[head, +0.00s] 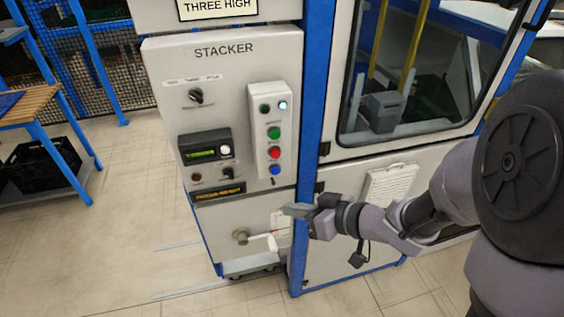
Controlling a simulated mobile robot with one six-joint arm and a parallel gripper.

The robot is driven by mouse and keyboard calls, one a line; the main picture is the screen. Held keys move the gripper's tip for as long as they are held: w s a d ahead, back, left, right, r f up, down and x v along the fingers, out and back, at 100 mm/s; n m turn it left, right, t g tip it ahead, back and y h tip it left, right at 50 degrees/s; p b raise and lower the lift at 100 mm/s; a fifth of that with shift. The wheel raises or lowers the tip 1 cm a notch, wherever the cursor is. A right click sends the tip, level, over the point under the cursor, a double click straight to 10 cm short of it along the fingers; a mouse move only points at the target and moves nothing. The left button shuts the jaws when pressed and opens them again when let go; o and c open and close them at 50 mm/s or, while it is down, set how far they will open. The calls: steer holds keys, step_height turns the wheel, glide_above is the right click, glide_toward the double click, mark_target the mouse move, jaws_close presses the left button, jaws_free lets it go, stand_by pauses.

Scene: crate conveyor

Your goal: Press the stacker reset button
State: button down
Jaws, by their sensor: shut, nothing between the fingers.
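The stacker panel (162,107) is a pale box labelled STACKER, left of centre in the head view. A white button strip (260,92) on its right side carries a dark button and a lit white one at the top, a green button (274,133), a red button (274,153) and a blue button (275,169). No reset label can be read. My gripper (286,209) is shut and empty, pointing left, below the button strip near the panel's lower right. It appears apart from the buttons; its distance from the panel is unclear.
A blue frame post (313,130) stands right of the panel. A windowed door (435,70) and a hanging paper sheet (390,186) are further right. A white-handled crank (262,240) sticks out below the panel. A wooden bench (28,103) stands left; floor between is clear.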

mark_target(276, 171)
steer(key=shift+w, duration=0.1)
steer(key=w+a, duration=0.2)
steer(key=w, duration=0.6)
steer(key=shift+w+a, duration=0.2)
steer(key=shift+a, duration=0.05)
steer(key=shift+w, duration=0.1)
stand_by(1.8)
steer(key=shift+w+a, duration=0.1)
steer(key=shift+w, duration=0.2)
